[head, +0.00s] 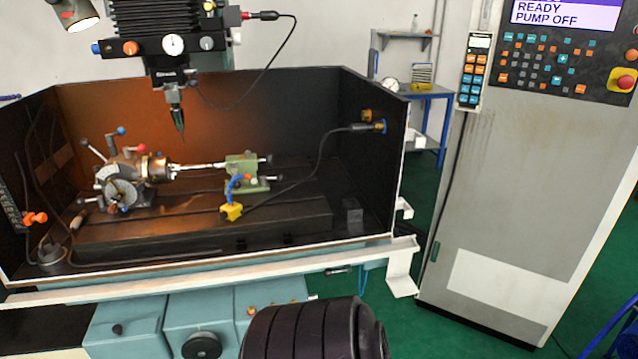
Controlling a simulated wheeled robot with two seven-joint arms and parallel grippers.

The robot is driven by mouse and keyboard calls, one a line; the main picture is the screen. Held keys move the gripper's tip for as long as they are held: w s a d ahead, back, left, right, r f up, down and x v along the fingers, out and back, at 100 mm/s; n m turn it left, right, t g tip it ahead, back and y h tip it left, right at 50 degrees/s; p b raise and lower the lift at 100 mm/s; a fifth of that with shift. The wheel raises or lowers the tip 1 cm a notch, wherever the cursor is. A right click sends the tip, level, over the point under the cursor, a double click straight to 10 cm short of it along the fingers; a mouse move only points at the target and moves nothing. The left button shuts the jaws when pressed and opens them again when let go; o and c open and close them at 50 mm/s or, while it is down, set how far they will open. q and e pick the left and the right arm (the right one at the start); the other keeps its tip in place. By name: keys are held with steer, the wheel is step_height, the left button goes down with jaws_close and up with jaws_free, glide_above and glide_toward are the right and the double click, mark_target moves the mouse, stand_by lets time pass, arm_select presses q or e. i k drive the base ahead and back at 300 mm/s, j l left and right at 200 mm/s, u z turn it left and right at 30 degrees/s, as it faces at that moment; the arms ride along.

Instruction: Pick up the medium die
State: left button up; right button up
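I cannot make out a medium die in the head view. The indexing chuck (130,180) sits on the dark machine table (200,232) at the left, inside the enclosure. A thin bright rod runs from it toward a green tailstock (243,170). Neither of my grippers can be made out. A black ribbed part, which seems to be mine, shows at the bottom middle and hides some of the machine's front.
A spindle with a pointed tool (177,117) hangs above the table. A yellow-based hose holder (231,211) stands in front of the tailstock. The enclosure's front rail (210,270) is a low edge. A grey control cabinet (530,190) stands right. Green floor lies between.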

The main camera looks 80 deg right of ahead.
mark_target(352, 211)
steer(key=z, duration=2.9)
steer(key=l, duration=0.1)
